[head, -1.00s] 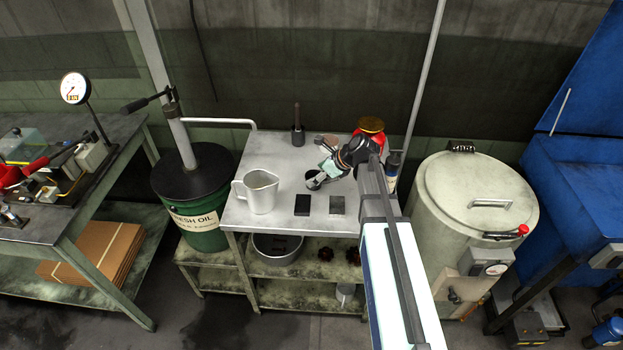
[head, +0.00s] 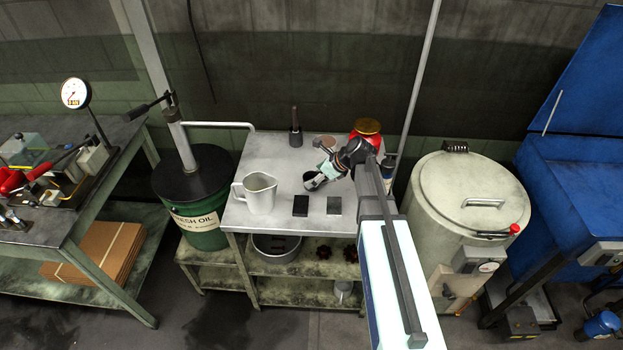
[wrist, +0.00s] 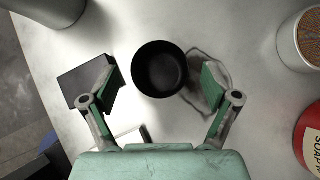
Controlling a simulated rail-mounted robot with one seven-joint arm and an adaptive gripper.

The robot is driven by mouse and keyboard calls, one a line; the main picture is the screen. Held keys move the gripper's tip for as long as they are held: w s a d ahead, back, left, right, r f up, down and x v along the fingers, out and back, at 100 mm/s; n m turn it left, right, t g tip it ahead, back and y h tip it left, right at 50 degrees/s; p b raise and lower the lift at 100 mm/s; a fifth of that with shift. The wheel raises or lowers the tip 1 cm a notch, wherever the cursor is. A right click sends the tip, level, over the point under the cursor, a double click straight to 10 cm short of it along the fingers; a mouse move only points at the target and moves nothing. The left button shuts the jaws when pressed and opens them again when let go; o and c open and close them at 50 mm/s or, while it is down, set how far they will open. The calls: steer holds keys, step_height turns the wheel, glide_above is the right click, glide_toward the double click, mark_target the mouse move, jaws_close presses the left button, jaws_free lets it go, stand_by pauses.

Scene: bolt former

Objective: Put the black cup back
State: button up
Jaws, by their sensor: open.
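The black cup (wrist: 159,68) stands upright on the grey metal table, seen from above in the wrist view. It looks empty. My gripper (wrist: 159,76) is open, with one green-padded finger on each side of the cup and a gap to each. A thin dark outline (wrist: 222,62) marks the table just right of the cup, partly hidden by the right finger. In the head view the cup (head: 309,176) is partly hidden by my gripper (head: 318,178).
A black square block (wrist: 72,84) lies left of the fingers. A grey jug (head: 260,193) stands on the left of the table (head: 240,222). A tin with brown contents (wrist: 288,45) and a red container (wrist: 308,135) stand to the right. A dark upright tool (head: 295,130) is at the back.

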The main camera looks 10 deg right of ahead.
mark_target(307, 179)
steer(key=shift+p+x, duration=0.55)
steer(key=shift+x, duration=1.85)
steer(key=c, duration=1.4)
steer(key=shift+r, duration=0.15)
step_height(307, 179, up, 19)
steer(key=b, duration=0.4)
steer(key=s+f, duration=0.2)
steer(key=s, duration=0.3)
steer(key=s+d+f, duration=0.1)
steer(key=s+f, duration=0.1)
steer(key=s, duration=0.3)
steer(key=s+d+f, duration=0.1)
steer(key=s+f, duration=0.2)
steer(key=s, duration=0.2)
steer(key=shift+s, duration=0.3)
